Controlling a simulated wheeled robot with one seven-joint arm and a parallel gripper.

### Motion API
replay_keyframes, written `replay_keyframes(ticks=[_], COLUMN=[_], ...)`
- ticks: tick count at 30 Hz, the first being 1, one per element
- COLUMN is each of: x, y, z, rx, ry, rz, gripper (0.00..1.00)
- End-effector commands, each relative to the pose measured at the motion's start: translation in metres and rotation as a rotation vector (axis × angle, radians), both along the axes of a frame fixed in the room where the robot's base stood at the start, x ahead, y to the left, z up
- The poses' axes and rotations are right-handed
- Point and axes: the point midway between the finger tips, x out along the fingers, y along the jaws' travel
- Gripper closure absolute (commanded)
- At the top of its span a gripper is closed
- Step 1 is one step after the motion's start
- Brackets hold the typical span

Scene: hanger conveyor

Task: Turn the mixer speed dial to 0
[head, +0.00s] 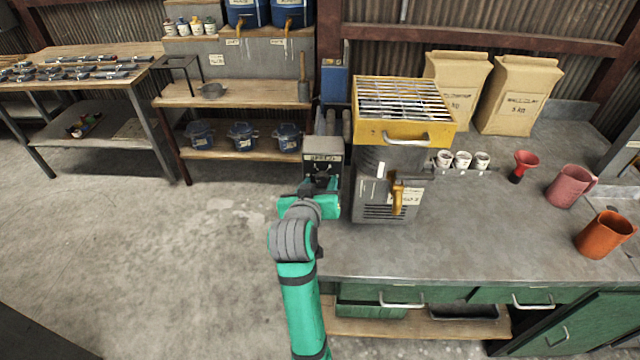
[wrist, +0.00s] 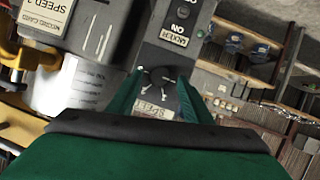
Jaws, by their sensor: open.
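The mixer (head: 372,162) stands at the left end of the grey bench, with a yellow grated top and a grey body. A grey control box with a SPEED label (head: 323,158) is at its left side. In the wrist view the dark speed dial (wrist: 160,76) has pale marks around it; its setting is too small to read. My green gripper (head: 322,184) is at the front of the control box. In the wrist view the open fingers of my gripper (wrist: 156,92) lie on either side of the dial; whether they touch it I cannot tell.
A MIXER ON switch panel (wrist: 181,27) is close by the dial. White cups (head: 462,160), a red funnel (head: 525,162) and jugs stand right. The front bench top is clear.

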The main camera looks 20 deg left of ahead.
Motion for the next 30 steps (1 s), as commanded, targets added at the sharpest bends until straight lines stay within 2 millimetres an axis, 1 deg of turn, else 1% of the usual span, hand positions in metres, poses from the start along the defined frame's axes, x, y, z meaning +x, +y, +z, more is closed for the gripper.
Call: replay_keyframes(ticks=[9,15,21,30], x=[-0.052,-0.080,-0.091,-0.092], y=[-0.006,-0.011,-0.013,-0.013], z=[0.021,0.032,0.036,0.036], rx=[0.001,0.000,0.000,0.000], ry=[-0.001,0.001,0.002,0.002], rz=[0.002,0.001,0.000,0.000], gripper=[0.55,0.55,0.55,0.55])
